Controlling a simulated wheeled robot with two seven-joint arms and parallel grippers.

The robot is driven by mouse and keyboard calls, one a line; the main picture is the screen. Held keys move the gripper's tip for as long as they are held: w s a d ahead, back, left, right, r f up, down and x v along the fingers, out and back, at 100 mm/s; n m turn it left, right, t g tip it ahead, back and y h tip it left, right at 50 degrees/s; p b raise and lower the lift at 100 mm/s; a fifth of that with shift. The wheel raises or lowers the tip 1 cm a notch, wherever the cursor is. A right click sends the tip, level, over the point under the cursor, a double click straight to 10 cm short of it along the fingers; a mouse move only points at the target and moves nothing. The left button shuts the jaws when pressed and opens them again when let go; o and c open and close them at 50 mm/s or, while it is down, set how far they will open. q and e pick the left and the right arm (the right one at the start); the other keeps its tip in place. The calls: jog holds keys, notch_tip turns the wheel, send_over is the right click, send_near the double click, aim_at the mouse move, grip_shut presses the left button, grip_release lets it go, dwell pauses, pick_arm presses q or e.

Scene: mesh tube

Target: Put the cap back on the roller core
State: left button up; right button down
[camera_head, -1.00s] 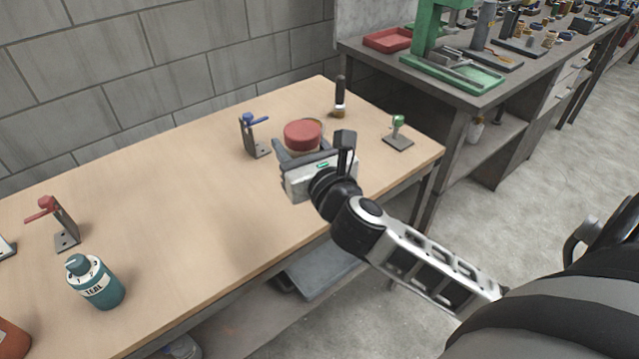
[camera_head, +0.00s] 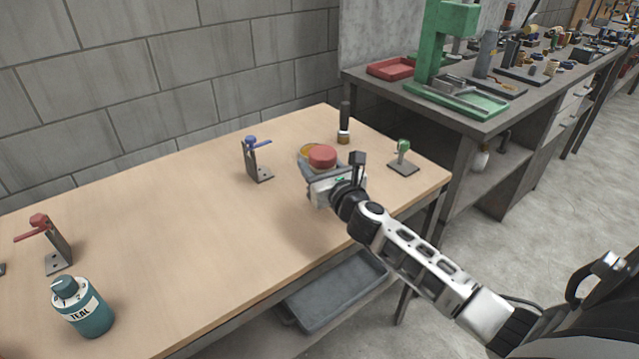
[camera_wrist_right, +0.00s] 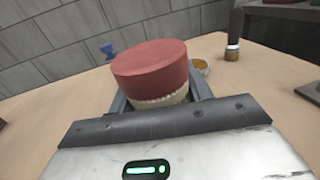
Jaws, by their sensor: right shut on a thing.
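My right gripper (camera_head: 319,170) is shut on a red round cap-like piece (camera_head: 322,156) with a cream, ridged lower edge. In the right wrist view this piece (camera_wrist_right: 150,69) sits upright between the fingers, its flat red top facing up. A round yellowish thing (camera_head: 307,149) lies on the table just behind it, partly hidden by it; it also shows in the right wrist view (camera_wrist_right: 201,66). I cannot tell whether the yellowish thing is the roller core. My left gripper is not in view.
On the wooden table (camera_head: 180,220) stand a blue-handled clamp (camera_head: 256,160), a green-topped stand (camera_head: 403,160), a dark-handled brush (camera_head: 344,122), a red-handled clamp (camera_head: 50,243) and a teal bottle (camera_head: 84,308). The table's middle is clear. A grey bench stands at right.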

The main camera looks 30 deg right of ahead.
jog(key=shift+f, duration=0.1)
jog(key=shift+w+d+f, duration=0.2)
jog(key=shift+f, duration=0.1)
jog(key=shift+f+b, duration=1.15)
jog(key=shift+f, duration=0.45)
jog(key=c, duration=0.6)
grip_release()
jog(key=shift+c, duration=0.2)
jog(key=shift+s+r, duration=0.15)
jog(key=s, duration=0.4)
jog(key=s+a, duration=0.1)
jog(key=s, duration=0.6)
jog(key=shift+s+a, duration=0.2)
jog(key=shift+s, duration=0.15)
